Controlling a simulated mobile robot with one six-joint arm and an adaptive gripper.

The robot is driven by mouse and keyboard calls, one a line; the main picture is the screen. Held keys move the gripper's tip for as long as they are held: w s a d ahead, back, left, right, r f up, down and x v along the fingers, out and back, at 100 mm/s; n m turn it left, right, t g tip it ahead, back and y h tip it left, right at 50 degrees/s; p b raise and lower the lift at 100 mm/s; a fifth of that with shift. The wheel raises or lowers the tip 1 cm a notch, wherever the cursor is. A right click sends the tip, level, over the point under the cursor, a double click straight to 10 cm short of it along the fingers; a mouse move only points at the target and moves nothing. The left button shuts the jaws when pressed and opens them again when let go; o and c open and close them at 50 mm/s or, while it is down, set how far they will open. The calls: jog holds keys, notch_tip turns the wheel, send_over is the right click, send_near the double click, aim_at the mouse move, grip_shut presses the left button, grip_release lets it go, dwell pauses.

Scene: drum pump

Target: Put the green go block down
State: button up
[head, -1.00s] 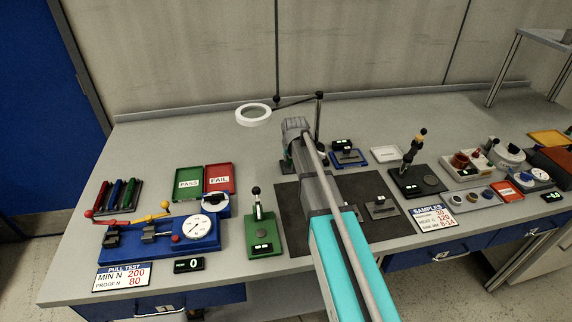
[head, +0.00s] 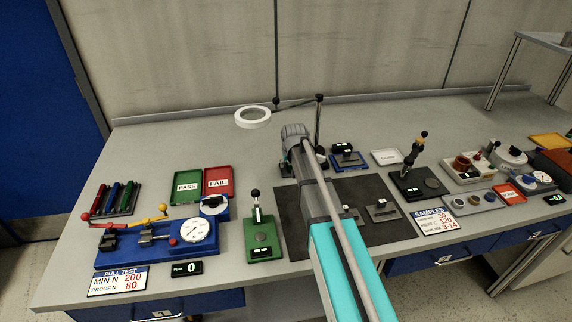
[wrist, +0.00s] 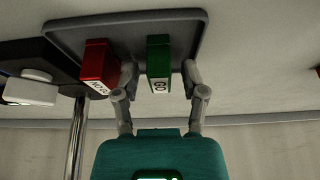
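In the wrist view the green GO block (wrist: 158,62) stands on a grey tray (wrist: 190,20), its label facing me. My gripper (wrist: 159,72) is open, with one finger on each side of the green block and a visible gap on both sides. The red NOGO block (wrist: 97,66) stands on the same tray, left of the green block and close to the left finger. In the head view my arm hides the gripper, and I cannot make out the green GO block there.
A metal post (wrist: 76,135) and a white part (wrist: 30,90) are left of the gripper in the wrist view. In the head view a ring lamp (head: 253,116), a green press (head: 263,240) and a dark mat (head: 375,190) lie around my arm. The back left bench is clear.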

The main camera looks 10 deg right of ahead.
jog(key=shift+r, duration=0.1)
dwell(0.3)
jog(key=p+v, duration=1.1)
jog(key=v, duration=0.1)
dwell(0.6)
jog(key=shift+r, duration=0.1)
dwell(0.4)
jog(key=s+a+f+g, duration=0.1)
jog(key=s+g, duration=0.3)
jog(key=s, duration=2)
jog(key=shift+s+a+f+g, duration=0.15)
jog(key=shift+s+f+g, duration=0.05)
jog(key=shift+g, duration=0.1)
